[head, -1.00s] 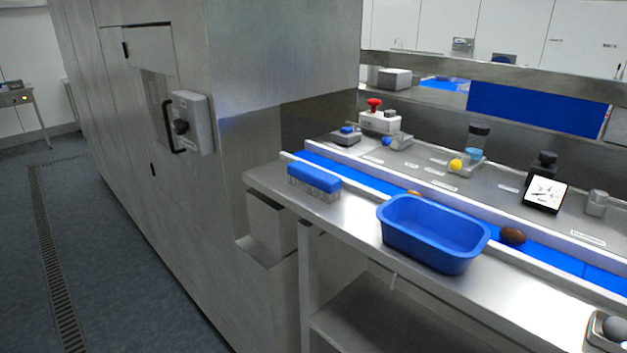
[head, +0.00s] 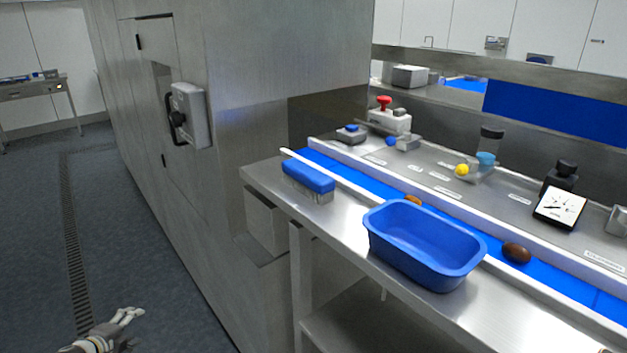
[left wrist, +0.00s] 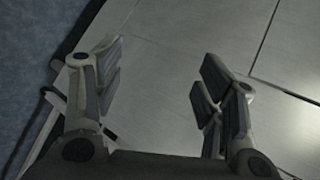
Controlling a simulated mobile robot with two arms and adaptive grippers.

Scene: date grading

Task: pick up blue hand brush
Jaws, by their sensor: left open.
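The blue hand brush (head: 308,180) lies on the left end of the steel bench, blue back up and bristles down. My left gripper (head: 130,316) is at the bottom left of the head view, over the floor, well to the left of the bench and brush. In the left wrist view my left gripper (left wrist: 158,85) is open, with nothing between its fingers, and faces grey panels. The brush is not in the left wrist view. My right gripper is not in view.
A blue tub (head: 424,245) stands on the bench (head: 345,212) right of the brush. Behind them runs a blue conveyor (head: 352,178) with brown dates (head: 516,253). A tall steel cabinet (head: 250,75) rises left of the bench. Open floor (head: 130,240) lies at the left.

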